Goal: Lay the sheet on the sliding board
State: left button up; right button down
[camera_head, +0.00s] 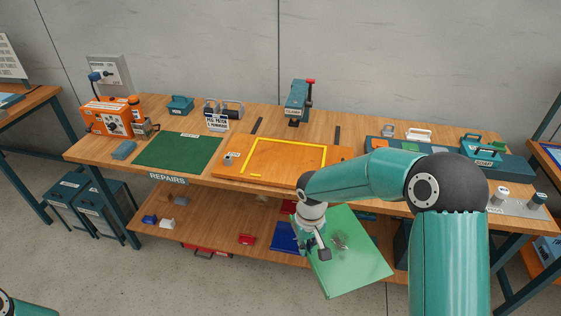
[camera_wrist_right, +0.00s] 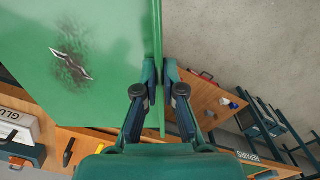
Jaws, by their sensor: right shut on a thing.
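The green sheet (camera_head: 352,268), with a dark torn patch on it, hangs tilted in front of the bench's front edge. My right gripper (camera_head: 323,252) is shut on the sheet near its left edge. In the right wrist view the fingers (camera_wrist_right: 161,78) pinch the sheet's edge, and the sheet (camera_wrist_right: 105,25) fills the upper left with its dark tear. The orange sliding board (camera_head: 228,172) with a yellow outline lies on the bench top, behind and left of the sheet. My arm covers part of its right side. My left gripper is out of view.
A dark green mat (camera_head: 180,150) lies left of the board. A small grey cylinder (camera_head: 229,158) stands on the board's left part. A press-like tool (camera_head: 297,100) stands behind it. An orange machine (camera_head: 105,118) is at far left. The lower shelf (camera_head: 215,225) holds small coloured items.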

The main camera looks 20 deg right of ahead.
aim_at(286, 159)
jog(key=z, duration=0.1)
jog(key=i, duration=1)
jog(key=u, duration=0.1)
